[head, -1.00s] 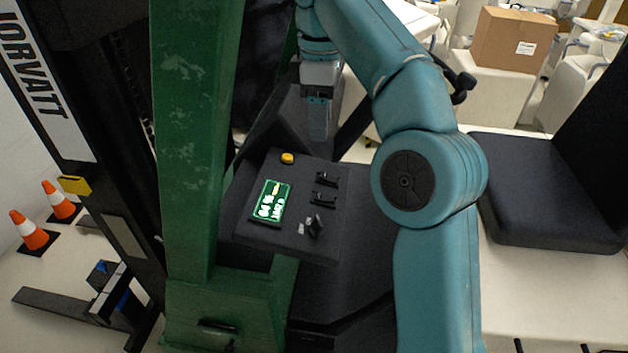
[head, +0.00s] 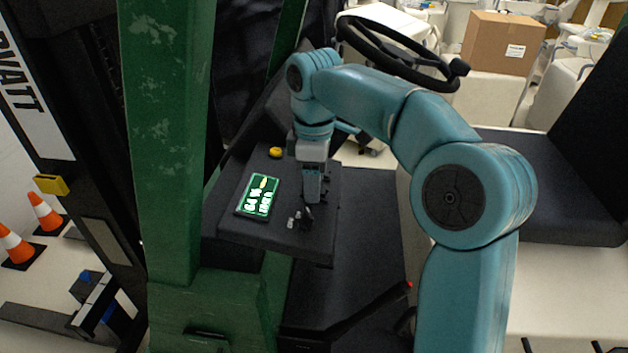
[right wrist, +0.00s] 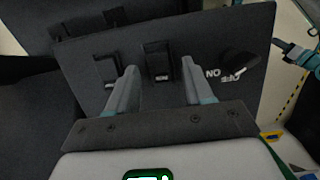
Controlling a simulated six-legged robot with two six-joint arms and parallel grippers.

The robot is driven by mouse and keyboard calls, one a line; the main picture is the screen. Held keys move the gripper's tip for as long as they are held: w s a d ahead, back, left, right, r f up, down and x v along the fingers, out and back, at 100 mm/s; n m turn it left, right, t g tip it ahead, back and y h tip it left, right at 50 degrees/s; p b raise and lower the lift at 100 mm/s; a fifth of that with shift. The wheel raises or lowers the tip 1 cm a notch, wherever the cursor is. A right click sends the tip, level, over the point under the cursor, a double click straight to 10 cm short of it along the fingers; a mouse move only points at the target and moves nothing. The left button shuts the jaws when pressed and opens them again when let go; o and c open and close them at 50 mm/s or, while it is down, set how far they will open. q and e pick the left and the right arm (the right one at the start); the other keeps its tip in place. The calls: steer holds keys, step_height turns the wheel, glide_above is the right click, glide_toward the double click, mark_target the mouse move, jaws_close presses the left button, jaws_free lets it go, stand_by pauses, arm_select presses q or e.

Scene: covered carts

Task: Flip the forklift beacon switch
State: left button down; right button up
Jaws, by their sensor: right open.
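The dark control panel (head: 270,235) of the green forklift carries small black rocker switches and a black knob (head: 306,215). My right gripper (head: 312,196) points down over the panel and hides the switches there. In the right wrist view its jaws (right wrist: 158,78) are open and empty. One black rocker switch (right wrist: 158,60) shows between the fingertips, with a small label I cannot read. I cannot tell whether the fingers touch it. Another rocker (right wrist: 106,70) sits just left of the left finger. The knob (right wrist: 240,62) marked ON and OFF is to the right.
The panel also holds a lit green display (head: 258,195) and a yellow button (head: 276,152). A green post (head: 175,150) stands left of the panel. A steering wheel (head: 352,42) is behind my right arm, and a black seat (head: 560,215) is at right.

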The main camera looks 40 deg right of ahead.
steer(key=shift+s+d, duration=0.15)
steer(key=shift+s, duration=0.1)
steer(key=c, duration=0.4)
steer(key=shift+w, duration=0.15)
jaws_close()
steer(key=t+y+b, duration=0.1)
steer(key=s+t+b, duration=0.1)
steer(key=b, duration=0.1)
steer(key=shift+d+f+y, duration=0.25)
steer(key=shift+f+y, duration=0.15)
steer(key=shift+r+t+y+b, duration=0.15)
steer(key=shift+t+y+b, duration=0.25)
steer(key=shift+t+b, duration=0.3)
steer(key=shift+r, duration=0.15)
steer(key=shift+o, duration=2)
jaws_free()
steer(key=shift+w, duration=0.1)
